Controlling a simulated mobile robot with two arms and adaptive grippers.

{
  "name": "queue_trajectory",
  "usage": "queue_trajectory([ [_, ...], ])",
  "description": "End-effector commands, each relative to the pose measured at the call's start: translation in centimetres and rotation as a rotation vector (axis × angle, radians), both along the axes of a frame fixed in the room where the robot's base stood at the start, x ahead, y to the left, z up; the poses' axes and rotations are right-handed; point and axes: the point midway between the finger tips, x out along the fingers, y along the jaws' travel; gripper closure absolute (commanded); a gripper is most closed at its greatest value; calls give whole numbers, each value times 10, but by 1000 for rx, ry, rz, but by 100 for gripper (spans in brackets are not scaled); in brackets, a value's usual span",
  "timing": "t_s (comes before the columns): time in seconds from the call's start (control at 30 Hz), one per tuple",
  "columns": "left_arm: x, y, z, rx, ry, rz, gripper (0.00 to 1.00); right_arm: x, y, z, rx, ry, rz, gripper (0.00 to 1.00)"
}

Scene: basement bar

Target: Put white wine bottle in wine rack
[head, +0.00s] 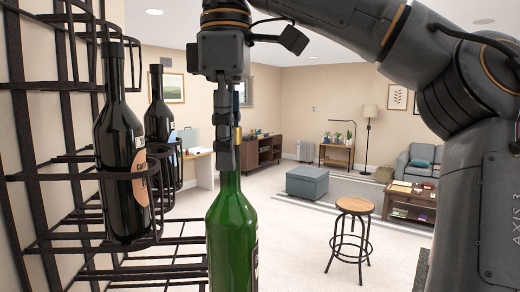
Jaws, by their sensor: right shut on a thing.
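My right gripper (226,130) points down and is shut on the neck of a green wine bottle (230,235). The bottle hangs upright; its lower end runs out of the picture and its label shows only at its right edge. The black wire wine rack (85,170) is on the left wall, close to the left of the bottle. I cannot tell whether the bottle touches the rack. My left gripper is not in view.
Two dark bottles stand in the rack, a near one (120,165) and a farther one (158,115). A round wooden stool (354,206), a grey ottoman (307,182) and a coffee table (410,202) are on the pale floor to the right.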

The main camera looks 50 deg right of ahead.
Motion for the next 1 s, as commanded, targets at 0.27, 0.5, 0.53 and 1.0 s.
queue_trajectory([
  [0.27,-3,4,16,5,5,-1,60,57,5,4,4,-1,-1,100],
  [0.5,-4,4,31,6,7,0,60,84,7,5,3,-2,0,100],
  [0.53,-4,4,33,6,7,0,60,88,7,5,2,-1,0,100],
  [1.0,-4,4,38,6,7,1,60,103,8,-16,-2,-4,1,100],
])
